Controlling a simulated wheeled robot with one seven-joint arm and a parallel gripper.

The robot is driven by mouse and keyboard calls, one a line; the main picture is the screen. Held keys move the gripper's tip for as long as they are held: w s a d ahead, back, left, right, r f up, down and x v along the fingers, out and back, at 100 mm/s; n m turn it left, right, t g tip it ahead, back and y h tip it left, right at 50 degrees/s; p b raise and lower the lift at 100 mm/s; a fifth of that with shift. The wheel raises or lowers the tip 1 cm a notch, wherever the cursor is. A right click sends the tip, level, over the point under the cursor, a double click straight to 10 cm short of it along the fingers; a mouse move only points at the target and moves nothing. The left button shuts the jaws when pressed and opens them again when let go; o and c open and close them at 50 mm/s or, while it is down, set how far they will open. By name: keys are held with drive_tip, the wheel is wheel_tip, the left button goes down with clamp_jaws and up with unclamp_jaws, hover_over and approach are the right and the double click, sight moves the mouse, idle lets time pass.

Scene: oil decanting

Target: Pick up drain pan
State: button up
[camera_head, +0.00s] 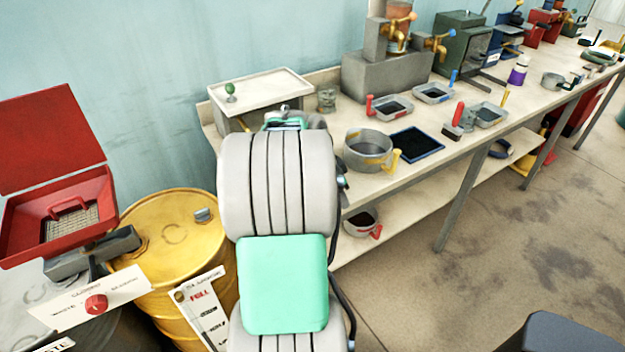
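Several pan-like vessels are in view, and I cannot tell which one is the drain pan. A round grey pan (368,143) with a yellow handle stands near the front edge of the bench. A shallow grey tray with a red handle (391,107) and one with a blue handle (433,93) lie behind it. Another grey tray (489,115) lies farther right. A pan with a red handle (360,222) and dark contents sits on the lower shelf, partly hidden by my arm. My arm fills the middle of the view; its gripper fingers do not show.
A black mat with a blue rim (417,144) lies beside the round pan. A yellow drum (165,232) and an open red box (60,221) stand left of my arm. The bench (450,152) runs back to the right.

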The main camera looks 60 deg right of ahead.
clamp_jaws()
drive_tip(key=shift+r, duration=0.15)
idle(1.2)
